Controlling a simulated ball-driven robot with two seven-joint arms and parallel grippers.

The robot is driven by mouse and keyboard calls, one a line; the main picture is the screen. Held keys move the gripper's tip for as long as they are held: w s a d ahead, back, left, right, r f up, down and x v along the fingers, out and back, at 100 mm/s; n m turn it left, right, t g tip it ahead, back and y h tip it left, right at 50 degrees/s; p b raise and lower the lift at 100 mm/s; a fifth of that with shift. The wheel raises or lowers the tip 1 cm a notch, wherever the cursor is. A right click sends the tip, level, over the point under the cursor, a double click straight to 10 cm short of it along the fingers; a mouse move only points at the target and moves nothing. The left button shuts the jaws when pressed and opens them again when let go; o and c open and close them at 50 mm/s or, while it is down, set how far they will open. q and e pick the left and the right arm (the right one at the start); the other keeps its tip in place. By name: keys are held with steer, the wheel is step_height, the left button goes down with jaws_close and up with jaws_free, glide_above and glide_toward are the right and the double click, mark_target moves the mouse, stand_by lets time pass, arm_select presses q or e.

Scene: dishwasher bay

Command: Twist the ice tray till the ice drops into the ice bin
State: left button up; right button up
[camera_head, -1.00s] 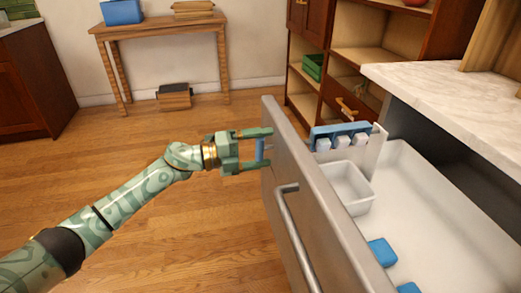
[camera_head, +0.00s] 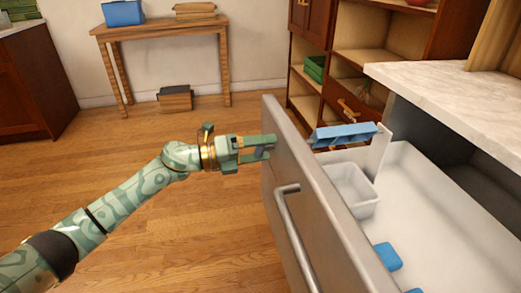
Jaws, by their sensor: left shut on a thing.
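The blue ice tray (camera_head: 345,134) sits across white supports behind the top of the open drawer's front. It is tilted, and no ice cubes show on it. The white ice bin (camera_head: 372,190) stands below it inside the drawer. The bin's inside looks pale, and I cannot tell whether ice lies in it. My right gripper is not in view.
The drawer front (camera_head: 318,200) with its bar handle (camera_head: 293,235) stands between my left arm and the bin. Blue blocks (camera_head: 387,256) lie in the white drawer. A marble counter (camera_head: 440,85) overhangs at right. The wooden floor at left is clear.

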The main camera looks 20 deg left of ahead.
arm_select(q)
steer(key=shift+f, duration=0.2)
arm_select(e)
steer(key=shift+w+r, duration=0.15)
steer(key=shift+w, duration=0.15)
arm_select(q)
steer(key=o, duration=0.8)
steer(key=shift+o, duration=0.2)
steer(key=shift+r, duration=0.1)
steer(key=p+v, duration=0.3)
steer(key=v, duration=1.3)
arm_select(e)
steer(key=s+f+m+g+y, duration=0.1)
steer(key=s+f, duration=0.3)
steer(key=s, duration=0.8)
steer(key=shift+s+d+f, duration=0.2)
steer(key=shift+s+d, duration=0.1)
arm_select(q)
steer(key=shift+s+a, duration=0.1)
